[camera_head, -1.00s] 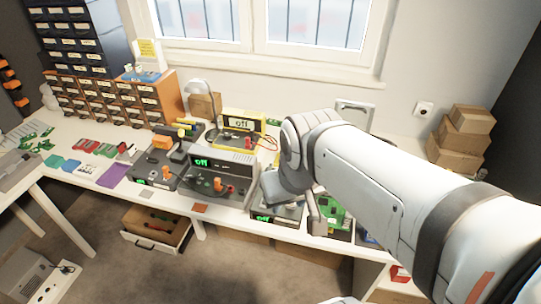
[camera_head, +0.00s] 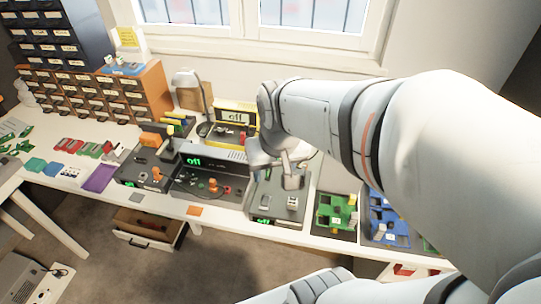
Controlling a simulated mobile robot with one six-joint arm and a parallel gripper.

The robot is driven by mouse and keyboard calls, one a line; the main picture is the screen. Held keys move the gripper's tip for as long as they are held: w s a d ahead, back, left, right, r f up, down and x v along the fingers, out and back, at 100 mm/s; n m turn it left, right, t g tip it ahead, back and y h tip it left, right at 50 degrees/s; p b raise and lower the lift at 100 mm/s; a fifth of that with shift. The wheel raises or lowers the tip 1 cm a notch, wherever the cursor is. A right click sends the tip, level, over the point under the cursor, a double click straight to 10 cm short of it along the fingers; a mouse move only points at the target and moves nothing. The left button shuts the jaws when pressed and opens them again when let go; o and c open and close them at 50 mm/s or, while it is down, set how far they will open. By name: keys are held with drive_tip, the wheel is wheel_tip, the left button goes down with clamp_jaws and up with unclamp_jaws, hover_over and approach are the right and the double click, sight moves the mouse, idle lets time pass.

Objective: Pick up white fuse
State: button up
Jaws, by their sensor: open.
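A small whitish block (camera_head: 292,202) stands on top of a dark grey device (camera_head: 268,208) near the front of the bench. It may be the white fuse, but it is too small to be sure. My gripper (camera_head: 290,182) hangs over the same device, just above and behind the block in the picture. The gripper is open, and I see nothing held in it. My arm reaches in from the right and hides part of the bench behind the gripper.
A tester with a green "off" display (camera_head: 210,170) stands left of the device, and a yellow meter (camera_head: 236,114) stands behind. A green circuit board (camera_head: 336,212) and blue bins (camera_head: 388,218) lie to the right. An open drawer (camera_head: 147,228) is below the bench.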

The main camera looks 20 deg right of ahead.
drive_tip(key=w+d+f+m+g, duration=0.1)
drive_tip(key=w+d+f+m, duration=0.2)
drive_tip(key=w+d+f, duration=0.4)
drive_tip(key=m+g, duration=0.2)
hover_over(293, 199)
drive_tip(key=f, duration=1.2)
drive_tip(key=shift+s+d+f, duration=0.2)
drive_tip(key=shift+s, duration=0.05)
wheel_tip(293, 199, down, 2)
drive_tip(key=shift+f+m, duration=0.15)
drive_tip(key=shift+m, duration=0.15)
drive_tip(key=shift+w+a+f+p, duration=0.15)
drive_tip(key=shift+f+p, duration=0.25)
drive_tip(key=shift+f, duration=1.05)
drive_tip(key=shift+w+a+f+p, duration=0.1)
drive_tip(key=shift+f+p, duration=0.25)
drive_tip(key=shift+f, duration=1.05)
drive_tip(key=shift+c, duration=0.2)
clamp_jaws()
